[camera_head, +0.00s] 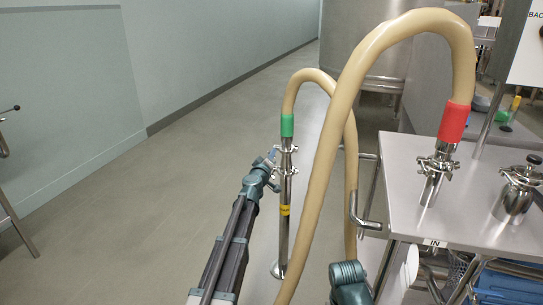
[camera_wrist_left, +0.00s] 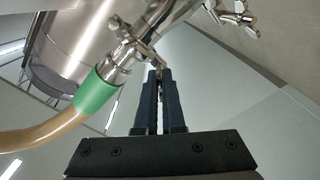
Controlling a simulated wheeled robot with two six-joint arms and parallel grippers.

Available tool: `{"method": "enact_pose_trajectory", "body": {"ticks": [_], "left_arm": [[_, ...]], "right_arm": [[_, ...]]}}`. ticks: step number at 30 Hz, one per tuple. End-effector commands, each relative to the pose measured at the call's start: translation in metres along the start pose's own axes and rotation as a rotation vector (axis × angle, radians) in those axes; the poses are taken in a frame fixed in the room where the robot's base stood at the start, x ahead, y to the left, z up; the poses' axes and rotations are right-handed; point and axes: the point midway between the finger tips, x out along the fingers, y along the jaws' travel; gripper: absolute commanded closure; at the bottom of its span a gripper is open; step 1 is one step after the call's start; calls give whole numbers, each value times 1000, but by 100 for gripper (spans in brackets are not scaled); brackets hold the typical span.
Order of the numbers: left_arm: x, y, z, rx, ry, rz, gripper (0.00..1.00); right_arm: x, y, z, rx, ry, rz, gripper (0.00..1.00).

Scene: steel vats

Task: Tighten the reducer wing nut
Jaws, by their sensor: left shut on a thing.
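A steel standpipe (camera_head: 284,215) rises from the floor, with a tan hose joined to its top through a green cuff (camera_head: 287,126). Two clamps sit close together below the cuff; the upper clamp (camera_head: 286,150) is near my left gripper (camera_head: 273,157). In the left wrist view, the green cuff (camera_wrist_left: 97,92) leads to a clamp (camera_wrist_left: 135,42), and my left gripper (camera_wrist_left: 158,74) is shut at that clamp's edge on what looks like its wing nut. The nut is mostly hidden between the fingertips. Another clamp with a wing nut (camera_wrist_left: 238,16) shows at top right.
A steel table (camera_head: 465,215) stands at right, holding a red-cuffed hose fitting (camera_head: 436,172) and a capped steel fitting (camera_head: 517,190). The tan hose (camera_head: 325,165) arches across in front of the table. Floor left of the standpipe is clear.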

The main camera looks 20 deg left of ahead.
Motion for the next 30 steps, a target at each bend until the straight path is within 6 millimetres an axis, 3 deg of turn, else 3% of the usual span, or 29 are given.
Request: {"method": "enact_pose_trajectory", "body": {"ticks": [30], "left_arm": [[0,1,1,965,0,9,100]], "right_arm": [[0,0,0,0,0,0,5]]}}
